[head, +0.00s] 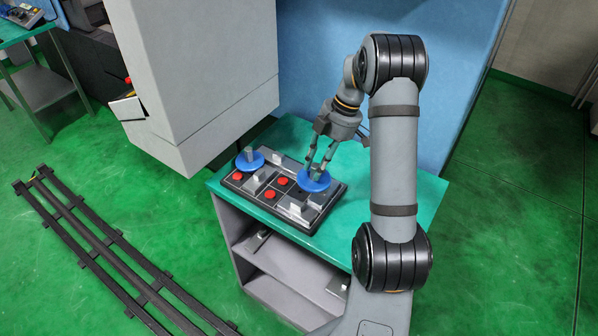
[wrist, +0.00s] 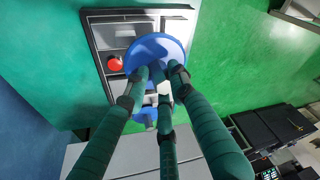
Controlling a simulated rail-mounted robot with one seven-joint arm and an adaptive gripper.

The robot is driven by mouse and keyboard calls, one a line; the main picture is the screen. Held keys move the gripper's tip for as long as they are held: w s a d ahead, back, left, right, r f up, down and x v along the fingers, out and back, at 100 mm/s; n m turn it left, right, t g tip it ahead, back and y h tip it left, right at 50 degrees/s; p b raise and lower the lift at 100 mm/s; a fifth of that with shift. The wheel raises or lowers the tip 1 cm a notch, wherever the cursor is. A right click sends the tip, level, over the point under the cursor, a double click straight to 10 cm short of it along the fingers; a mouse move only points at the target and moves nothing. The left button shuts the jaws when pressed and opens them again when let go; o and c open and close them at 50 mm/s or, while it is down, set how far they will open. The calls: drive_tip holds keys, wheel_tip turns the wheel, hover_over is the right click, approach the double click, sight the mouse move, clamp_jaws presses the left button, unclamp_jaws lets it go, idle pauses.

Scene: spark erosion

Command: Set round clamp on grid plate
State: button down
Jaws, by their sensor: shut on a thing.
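My gripper (head: 318,164) is shut on a round clamp (head: 313,181), a blue disc with an upright grey post. The clamp is over the back right part of the dark grid plate (head: 263,206), and I cannot tell whether it touches the plate. In the wrist view the blue disc of the held clamp (wrist: 158,47) covers part of the plate (wrist: 93,45), and the fingers (wrist: 160,80) hide its post. A second round clamp (head: 250,160) sits at the plate's left end. A blue part behind the fingers in the wrist view is mostly hidden.
The plate holds several red round pieces (head: 269,194) and grey blocks (head: 297,208). It lies on a green-topped cabinet (head: 400,207) with open shelves. A large grey machine housing (head: 200,75) hangs close at left. Black rails (head: 105,250) run along the floor.

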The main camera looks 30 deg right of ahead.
drive_tip(key=w, duration=0.1)
drive_tip(key=w+a+f+p, duration=0.1)
drive_tip(key=w, duration=0.1)
drive_tip(key=w+f, duration=0.1)
drive_tip(key=shift+w+a+f, duration=0.2)
drive_tip(key=shift+a+f, duration=0.05)
drive_tip(key=shift+a, duration=0.1)
drive_tip(key=shift+w+a+f+p, duration=0.15)
drive_tip(key=shift+f+p, duration=0.4)
drive_tip(key=shift+f, duration=0.65)
drive_tip(key=shift+w+f+p, duration=0.2)
drive_tip(key=shift+f+p, duration=0.35)
drive_tip(key=shift+f, duration=0.6)
drive_tip(key=shift+f, duration=0.1)
drive_tip(key=c, duration=1.6)
unclamp_jaws()
drive_tip(key=shift+o, duration=0.7)
